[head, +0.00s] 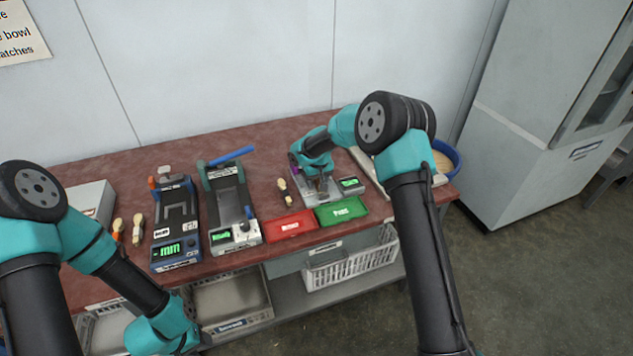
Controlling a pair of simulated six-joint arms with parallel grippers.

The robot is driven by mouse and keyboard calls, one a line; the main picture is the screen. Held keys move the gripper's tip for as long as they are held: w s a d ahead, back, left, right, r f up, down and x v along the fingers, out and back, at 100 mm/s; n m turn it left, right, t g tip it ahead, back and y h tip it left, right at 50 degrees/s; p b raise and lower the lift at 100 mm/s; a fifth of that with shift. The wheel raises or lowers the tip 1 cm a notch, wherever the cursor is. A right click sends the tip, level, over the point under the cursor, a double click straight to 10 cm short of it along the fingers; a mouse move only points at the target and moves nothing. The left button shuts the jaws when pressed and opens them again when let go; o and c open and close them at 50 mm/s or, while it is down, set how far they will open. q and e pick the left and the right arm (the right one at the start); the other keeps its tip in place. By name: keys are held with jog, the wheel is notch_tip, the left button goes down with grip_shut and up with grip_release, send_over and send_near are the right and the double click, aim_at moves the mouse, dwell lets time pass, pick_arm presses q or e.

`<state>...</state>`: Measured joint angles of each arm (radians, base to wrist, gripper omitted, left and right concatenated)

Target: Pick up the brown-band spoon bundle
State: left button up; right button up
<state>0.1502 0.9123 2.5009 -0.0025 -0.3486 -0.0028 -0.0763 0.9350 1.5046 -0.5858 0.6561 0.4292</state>
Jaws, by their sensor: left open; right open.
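Three small wooden spoon bundles lie on the red-brown table. One bundle (283,188) lies near the middle and seems to have a dark band; I cannot tell its colour for sure. Two more lie at the left: one with an orange band (118,228) and one with a pale wrap (138,224). I cannot say which has the brown band. My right gripper (319,186) is open, pointing down over the small scale (348,186), to the right of the middle bundle. My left wrist is low, in front of the table's front edge; its fingers do not show.
A blue press (176,222) and a grey press with a blue lever (228,200) stand between the bundles. A red tray (290,226) and a green tray (341,211) lie at the front. A white basket (350,266) sits below; a blue bowl (447,157) is at the right.

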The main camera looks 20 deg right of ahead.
jog(key=shift+c, duration=0.3)
grip_shut()
dwell(0.3)
jog(key=shift+r, duration=0.15)
jog(key=shift+r, duration=1.55)
jog(key=s+a, duration=0.1)
jog(key=s, duration=0.4)
jog(key=s+a+r, duration=0.1)
jog(key=s+a, duration=0.1)
jog(key=s, duration=0.3)
jog(key=s+a, duration=0.1)
jog(key=s, duration=0.4)
jog(key=shift+s+a+r, duration=0.2)
jog(key=shift+a+r, duration=0.05)
jog(key=shift+r, duration=0.05)
